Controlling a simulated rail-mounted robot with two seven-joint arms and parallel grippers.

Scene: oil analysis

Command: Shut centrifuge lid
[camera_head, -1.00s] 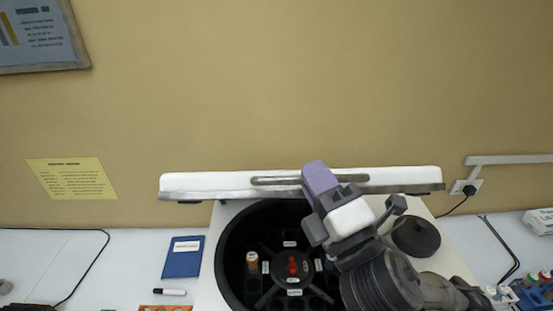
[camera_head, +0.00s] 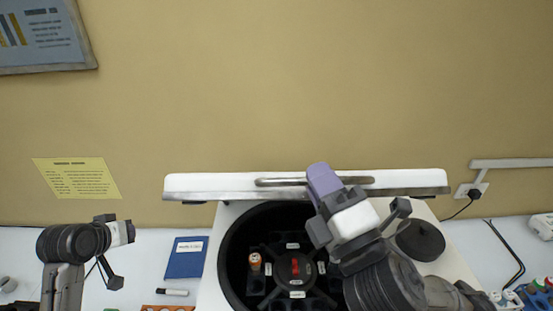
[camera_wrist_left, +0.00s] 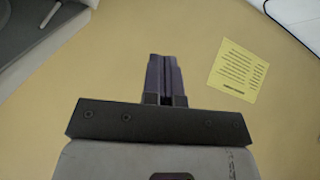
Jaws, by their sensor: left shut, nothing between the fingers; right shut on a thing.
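The centrifuge (camera_head: 450,262) stands on the bench with its bowl open. Its white lid (camera_head: 215,186) stands raised along the back, seen nearly edge-on, with a grey lower edge and a slot-like handle. My right gripper (camera_head: 322,178) is shut on the lid near this handle; its purple fingers hide the contact. In the bowl are a dark rotor with a red centre knob (camera_head: 295,265) and an orange-capped tube (camera_head: 255,262). My left gripper (camera_head: 131,232) is left of the centrifuge, apart from it. The left wrist view shows its fingers (camera_wrist_left: 163,62) shut and empty.
A blue booklet (camera_head: 186,257) and a marker (camera_head: 173,292) lie left of the centrifuge. An orange rack (camera_head: 168,307) shows at the bottom edge. Tube racks (camera_head: 535,298) stand at the far right. A yellow notice (camera_head: 76,178) is on the wall behind.

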